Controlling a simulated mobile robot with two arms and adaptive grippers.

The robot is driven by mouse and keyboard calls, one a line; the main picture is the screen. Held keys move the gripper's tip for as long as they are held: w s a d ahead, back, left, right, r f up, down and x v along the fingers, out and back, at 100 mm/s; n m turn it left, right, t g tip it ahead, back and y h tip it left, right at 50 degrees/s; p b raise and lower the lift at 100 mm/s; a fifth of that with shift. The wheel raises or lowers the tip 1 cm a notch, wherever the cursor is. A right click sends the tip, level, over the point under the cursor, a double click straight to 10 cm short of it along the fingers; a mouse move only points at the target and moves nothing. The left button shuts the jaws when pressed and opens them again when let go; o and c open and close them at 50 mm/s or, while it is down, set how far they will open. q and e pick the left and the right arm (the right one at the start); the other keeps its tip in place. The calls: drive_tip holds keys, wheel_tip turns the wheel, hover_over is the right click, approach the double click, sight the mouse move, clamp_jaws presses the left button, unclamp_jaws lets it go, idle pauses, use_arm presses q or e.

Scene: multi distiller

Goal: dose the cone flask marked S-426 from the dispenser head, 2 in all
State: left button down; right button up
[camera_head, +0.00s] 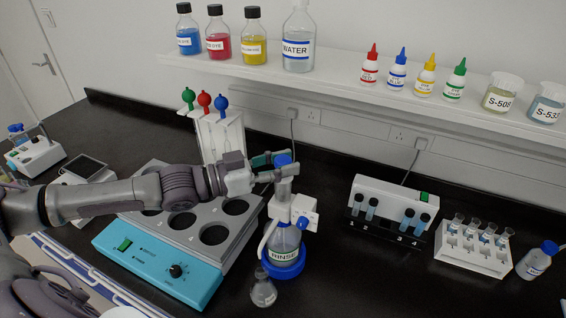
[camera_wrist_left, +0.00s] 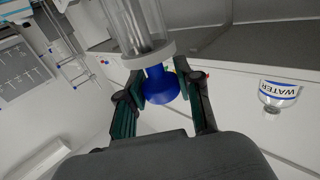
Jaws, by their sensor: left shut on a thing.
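The dispenser head (camera_head: 292,213) is white with a blue dial and sits on a bottle marked RINSE (camera_head: 287,245) with a blue base ring. Its plunger has a blue knob on top, which shows in the left wrist view (camera_wrist_left: 161,86). My left gripper (camera_head: 277,166) is shut on this knob, with a finger on each side, above the clear plunger barrel (camera_head: 284,190). A small cone flask (camera_head: 263,290) stands on the bench just in front of the bottle, by the end of the spout tube. I cannot read a mark on it. My right gripper is not in view.
A teal-fronted heating block (camera_head: 160,262) with round wells stands left of the dispenser, beneath my left arm. A pipette stand (camera_head: 222,138) is behind. Right are a vial unit (camera_head: 390,200), a tube rack (camera_head: 472,250) and a small bottle (camera_head: 537,261). A shelf (camera_head: 345,88) holds bottles.

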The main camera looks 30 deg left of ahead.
use_arm(q)
wheel_tip(320, 180, up, 3)
drive_tip(key=shift+p, duration=1.05)
drive_tip(key=shift+f, duration=0.1)
drive_tip(key=c, duration=0.7)
unclamp_jaws()
drive_tip(key=shift+c, duration=0.2)
drive_tip(key=shift+f+v, duration=0.2)
drive_tip(key=shift+v, duration=0.7)
drive_tip(key=v, duration=1)
drive_tip(key=shift+r, duration=0.2)
